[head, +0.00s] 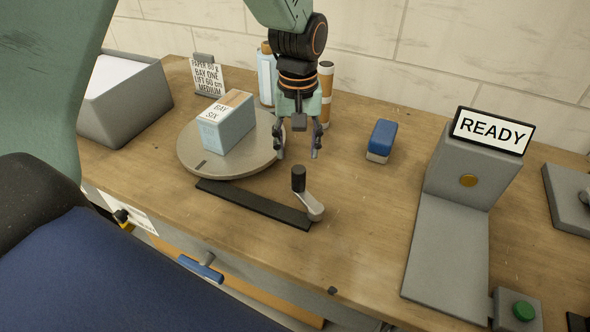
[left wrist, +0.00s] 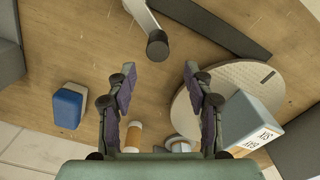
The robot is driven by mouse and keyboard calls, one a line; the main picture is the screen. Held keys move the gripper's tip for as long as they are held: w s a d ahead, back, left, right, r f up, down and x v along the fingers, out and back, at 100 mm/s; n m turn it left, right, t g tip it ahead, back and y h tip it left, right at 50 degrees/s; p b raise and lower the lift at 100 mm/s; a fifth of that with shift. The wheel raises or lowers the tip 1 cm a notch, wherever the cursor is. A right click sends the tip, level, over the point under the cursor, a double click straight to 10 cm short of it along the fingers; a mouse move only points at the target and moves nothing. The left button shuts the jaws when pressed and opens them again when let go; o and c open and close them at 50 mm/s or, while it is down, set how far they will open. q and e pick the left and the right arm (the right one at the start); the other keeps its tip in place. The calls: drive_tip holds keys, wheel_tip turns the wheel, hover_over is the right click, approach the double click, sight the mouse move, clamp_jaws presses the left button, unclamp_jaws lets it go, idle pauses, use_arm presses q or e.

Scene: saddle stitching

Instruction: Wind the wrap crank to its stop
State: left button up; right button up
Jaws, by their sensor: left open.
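The wrap crank (head: 313,206) is a grey metal arm with an upright black knob (head: 298,179), at the right end of a dark flat bar (head: 255,205). My left gripper (head: 299,150) is open and empty, pointing down above and a little behind the knob, apart from it. In the left wrist view the crank knob (left wrist: 157,46) lies ahead of the open fingertips (left wrist: 159,74), between them. A box marked BAY SIX (head: 228,121) stands on the round turntable (head: 200,164), left of the gripper. My right gripper is not seen.
A blue block-like object (head: 381,140) stands right of the gripper. A grey station with a READY sign (head: 492,130) and a green button (head: 523,310) is at the right. The tabletop between crank and station is clear.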

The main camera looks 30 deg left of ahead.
sight(299, 168)
use_arm(q)
drive_tip(key=shift+w+m, duration=0.1)
drive_tip(key=shift+m, duration=0.9)
drive_tip(key=shift+d, duration=0.25)
drive_tip(key=shift+s+d+f+m, duration=0.2)
drive_tip(key=shift+s+m, duration=0.1)
drive_tip(key=shift+s, duration=0.1)
drive_tip(key=f, duration=0.3)
drive_tip(key=f+b, duration=0.1)
drive_tip(key=f, duration=0.2)
drive_tip(key=shift+w+a+f, duration=0.2)
drive_tip(key=shift+f, duration=0.05)
drive_tip(key=shift+d+f, duration=0.1)
drive_tip(key=shift+f, duration=0.1)
drive_tip(key=shift+s+d, duration=0.1)
drive_tip(key=shift+s, duration=0.15)
drive_tip(key=shift+w+a+f, duration=0.1)
drive_tip(key=shift+a+f, duration=0.05)
drive_tip(key=shift+a, duration=0.05)
drive_tip(key=shift+w+f, duration=0.1)
drive_tip(key=shift+w, duration=0.05)
drive_tip(key=shift+c, duration=1.3)
drive_tip(key=shift+s+d, duration=0.1)
drive_tip(key=shift+s, duration=0.1)
drive_tip(key=c, duration=0.4)
drive_tip(key=shift+w, duration=0.1)
clamp_jaws()
